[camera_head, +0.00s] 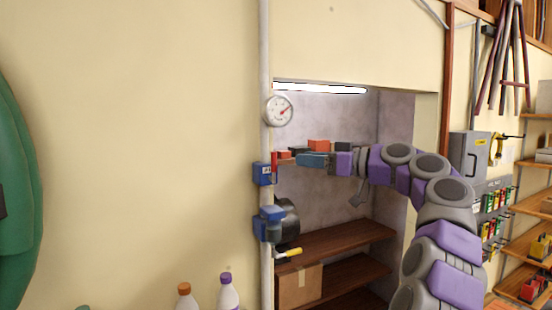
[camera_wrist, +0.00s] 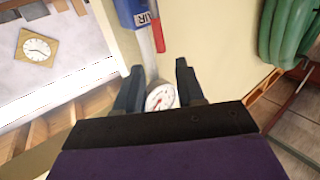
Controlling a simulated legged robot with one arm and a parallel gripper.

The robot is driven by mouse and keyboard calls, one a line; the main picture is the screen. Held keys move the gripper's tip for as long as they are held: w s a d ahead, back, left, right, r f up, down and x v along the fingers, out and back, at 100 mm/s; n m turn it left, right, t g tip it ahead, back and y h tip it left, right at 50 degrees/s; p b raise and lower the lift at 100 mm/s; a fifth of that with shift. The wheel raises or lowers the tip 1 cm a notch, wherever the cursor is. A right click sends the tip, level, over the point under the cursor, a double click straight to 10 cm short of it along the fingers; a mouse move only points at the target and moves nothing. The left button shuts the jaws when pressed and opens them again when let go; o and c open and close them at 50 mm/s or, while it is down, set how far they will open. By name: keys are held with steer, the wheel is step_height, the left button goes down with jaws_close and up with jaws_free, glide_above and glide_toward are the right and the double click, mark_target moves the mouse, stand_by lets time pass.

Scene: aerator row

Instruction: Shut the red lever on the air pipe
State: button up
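The red lever (camera_head: 274,162) is on the blue valve (camera_head: 262,174) of the pale upright air pipe (camera_head: 264,60). It lies along the pipe, pointing up toward the gauge. In the wrist view the red lever (camera_wrist: 157,36) shows beside the blue valve marked AIR (camera_wrist: 137,14), just beyond the fingertips. My gripper (camera_head: 290,156) is right of the lever, near its height. In the wrist view my gripper (camera_wrist: 158,74) has its fingers apart with nothing held between them. Whether a finger touches the lever cannot be told.
A round gauge (camera_head: 279,110) is on the pipe above. A shelved recess (camera_head: 335,242) opens to the right. A green hose (camera_head: 18,190) hangs at left; the wall between is bare.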

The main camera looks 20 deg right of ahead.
mark_target(274, 156)
steer(key=p+x, duration=0.1)
steer(key=x, duration=0.9)
steer(key=shift+w, duration=0.3)
steer(key=shift+a, duration=0.55)
steer(key=shift+d, duration=0.1)
steer(key=shift+c, duration=1.4)
steer(key=shift+d, duration=0.65)
jaws_close()
steer(key=shift+a, duration=0.15)
